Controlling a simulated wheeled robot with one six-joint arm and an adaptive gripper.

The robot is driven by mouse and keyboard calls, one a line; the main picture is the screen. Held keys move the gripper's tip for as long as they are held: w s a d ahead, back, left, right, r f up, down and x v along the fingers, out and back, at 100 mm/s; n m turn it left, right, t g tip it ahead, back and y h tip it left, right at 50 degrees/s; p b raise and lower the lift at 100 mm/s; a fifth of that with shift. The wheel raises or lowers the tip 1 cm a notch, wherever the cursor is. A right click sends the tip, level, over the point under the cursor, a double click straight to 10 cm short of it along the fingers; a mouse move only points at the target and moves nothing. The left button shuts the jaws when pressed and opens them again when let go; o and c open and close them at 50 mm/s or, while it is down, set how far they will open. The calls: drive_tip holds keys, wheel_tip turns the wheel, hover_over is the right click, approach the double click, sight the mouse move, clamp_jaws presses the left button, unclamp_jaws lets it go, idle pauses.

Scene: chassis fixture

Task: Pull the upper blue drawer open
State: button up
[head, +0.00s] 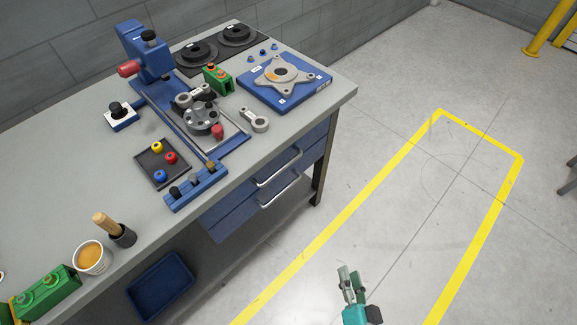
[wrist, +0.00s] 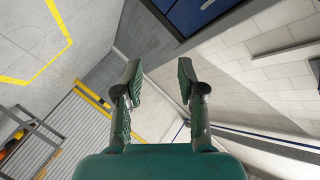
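The upper blue drawer (head: 312,142) sits just under the bench top at its front side, with a pale bar handle (head: 278,168). It looks closed. The lower blue drawer (head: 236,219) is below it, with a similar handle (head: 280,190), and also looks closed. My gripper (head: 349,275) is at the bottom of the head view, over the floor, apart from the drawers and to their right. In the wrist view my gripper (wrist: 160,75) has its fingers spread with nothing between them. A blue panel (wrist: 195,14) shows beyond at the top; I cannot tell which drawer it is.
The grey bench top (head: 85,170) holds a blue press (head: 150,60), a blue fixture plate (head: 262,95) and small parts. A blue bin (head: 160,287) is below the bench. The floor (head: 400,190) beside the drawers is clear, with yellow lines.

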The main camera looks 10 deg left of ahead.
drive_tip(key=w+a+m+y, duration=0.3)
drive_tip(key=w+a, duration=0.5)
drive_tip(key=w, duration=0.5)
drive_tip(key=m+g+y, duration=0.1)
drive_tip(key=m+y, duration=0.1)
approach(284, 166)
drive_tip(key=x, duration=1)
drive_tip(key=shift+f, duration=0.35)
clamp_jaws()
